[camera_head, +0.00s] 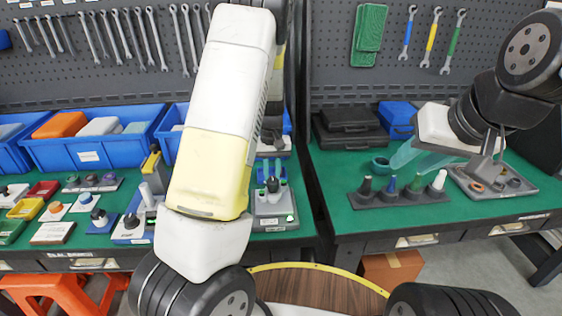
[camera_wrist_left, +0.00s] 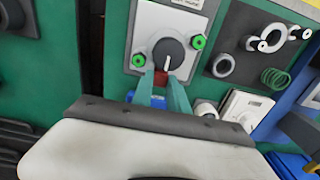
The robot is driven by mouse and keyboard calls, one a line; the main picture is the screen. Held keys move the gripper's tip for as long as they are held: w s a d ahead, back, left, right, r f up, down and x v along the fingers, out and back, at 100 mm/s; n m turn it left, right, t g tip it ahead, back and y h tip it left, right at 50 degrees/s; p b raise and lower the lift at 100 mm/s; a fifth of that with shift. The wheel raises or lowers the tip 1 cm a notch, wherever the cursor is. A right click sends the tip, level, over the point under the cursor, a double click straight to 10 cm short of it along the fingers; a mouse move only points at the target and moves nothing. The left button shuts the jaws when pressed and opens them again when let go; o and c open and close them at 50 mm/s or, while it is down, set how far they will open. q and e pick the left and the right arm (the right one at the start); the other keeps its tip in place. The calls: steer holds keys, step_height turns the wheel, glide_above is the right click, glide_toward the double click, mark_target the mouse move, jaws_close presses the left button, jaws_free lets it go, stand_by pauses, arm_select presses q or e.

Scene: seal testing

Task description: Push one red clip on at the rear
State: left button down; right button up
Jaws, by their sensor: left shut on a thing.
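A grey test unit with a black knob (camera_wrist_left: 168,54) and a white pointer line fills the upper middle of the left wrist view. Green clips (camera_wrist_left: 198,42) and (camera_wrist_left: 138,60) sit on either side of the knob. My left gripper (camera_wrist_left: 161,84) is shut on a red clip (camera_wrist_left: 161,76), whose small visible part lies between the teal fingertips, close beside the knob. Whether it touches the unit I cannot tell. In the head view the unit (camera_head: 274,209) stands partly behind my left arm. My right gripper (camera_head: 418,158) is open and empty above the right bench.
A dark rack with several coloured-top pegs (camera_head: 400,197) and a grey tray with rings (camera_head: 492,184) stand on the right bench. Blue bins (camera_head: 90,152) and small coloured parts cover the left bench. A grey plate with rings (camera_wrist_left: 262,50) lies beside the unit.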

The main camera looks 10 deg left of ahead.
arm_select(q)
steer(key=shift+f, duration=0.55)
steer(key=c, duration=1.2)
jaws_free()
steer(key=shift+r, duration=3.5)
steer(key=shift+r, duration=0.15)
steer(key=s+d+r+m+t+h, duration=0.2)
steer(key=s+r+t+h, duration=0.1)
steer(key=s+r, duration=0.95)
steer(key=s+r+m+t, duration=0.1)
steer(key=s+r+t, duration=0.2)
steer(key=s+r, duration=0.4)
steer(key=s, duration=0.4)
steer(key=shift+s+r+m+y, duration=0.15)
steer(key=shift+s+m+y, duration=0.25)
